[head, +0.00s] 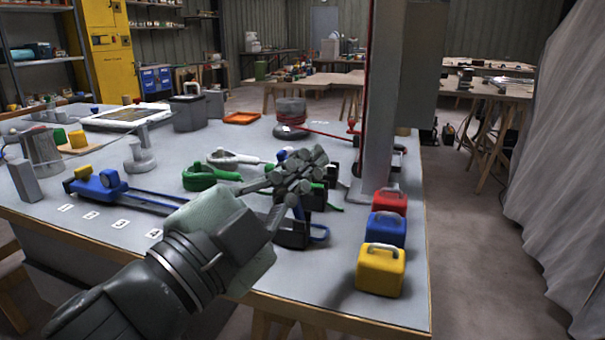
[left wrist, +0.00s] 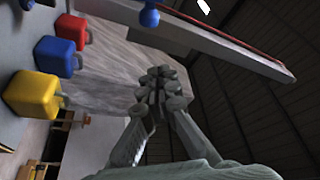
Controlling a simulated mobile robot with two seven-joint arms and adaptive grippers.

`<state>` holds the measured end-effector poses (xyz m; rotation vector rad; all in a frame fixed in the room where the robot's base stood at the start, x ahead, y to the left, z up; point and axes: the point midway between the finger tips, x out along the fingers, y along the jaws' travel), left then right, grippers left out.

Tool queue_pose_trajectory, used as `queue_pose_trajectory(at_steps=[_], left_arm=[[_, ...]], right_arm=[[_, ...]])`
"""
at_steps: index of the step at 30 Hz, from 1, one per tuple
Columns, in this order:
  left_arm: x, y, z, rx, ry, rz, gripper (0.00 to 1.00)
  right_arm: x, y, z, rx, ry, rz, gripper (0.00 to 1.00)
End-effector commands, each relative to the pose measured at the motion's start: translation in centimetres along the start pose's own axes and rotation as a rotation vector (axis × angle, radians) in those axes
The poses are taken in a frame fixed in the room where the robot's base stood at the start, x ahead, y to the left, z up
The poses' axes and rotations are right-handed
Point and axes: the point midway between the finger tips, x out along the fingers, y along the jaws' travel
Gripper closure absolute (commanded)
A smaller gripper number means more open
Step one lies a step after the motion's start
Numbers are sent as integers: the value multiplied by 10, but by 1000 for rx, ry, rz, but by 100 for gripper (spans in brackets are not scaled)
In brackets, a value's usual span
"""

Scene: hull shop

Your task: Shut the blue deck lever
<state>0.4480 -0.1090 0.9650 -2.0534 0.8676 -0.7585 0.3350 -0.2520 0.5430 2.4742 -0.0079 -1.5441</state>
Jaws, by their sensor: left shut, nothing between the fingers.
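My left gripper (head: 300,172) reaches in over the bench with its fingers together and nothing between them. The closed fingertips also show in the left wrist view (left wrist: 162,88). Just below and behind the fingers is a dark fixture with a blue handle (head: 319,234), partly hidden by my gripper. A second blue piece with a long arm (head: 100,186) lies at the left of the bench; I cannot tell for sure which is the deck lever. A blue knob (left wrist: 149,15) shows at the top of the left wrist view, apart from the fingers. My right gripper is not in view.
Red (head: 390,201), blue (head: 386,229) and yellow (head: 381,269) handled blocks line the bench's right edge. A grey post (head: 375,100) rises behind them. Green-handled parts (head: 200,178) lie behind my gripper. The bench front, right of my arm, is fairly clear.

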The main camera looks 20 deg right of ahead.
Motion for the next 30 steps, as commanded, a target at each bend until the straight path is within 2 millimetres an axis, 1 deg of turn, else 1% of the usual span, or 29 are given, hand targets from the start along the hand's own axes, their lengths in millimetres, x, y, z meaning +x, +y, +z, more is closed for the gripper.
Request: queue_pose_trajectory(at_steps=[1, 7, 8, 9, 15, 20, 30], left_arm=[[12, -2, -1, 0, 1, -1, 100], [48, -1, -1, 0, 1, 0, 100], [48, 0, 4, 1, -4, 1, 100], [44, 1, 13, 1, -7, 1, 100], [35, 1, 33, 0, -4, 1, 100], [33, 0, 38, -2, -1, 0, 100], [33, 0, 39, -3, -1, 0, 100]], right_arm=[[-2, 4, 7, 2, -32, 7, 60], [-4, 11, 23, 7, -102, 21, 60], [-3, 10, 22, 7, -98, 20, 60], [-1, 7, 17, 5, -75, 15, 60], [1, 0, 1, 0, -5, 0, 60], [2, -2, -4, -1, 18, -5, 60], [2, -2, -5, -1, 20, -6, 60]])
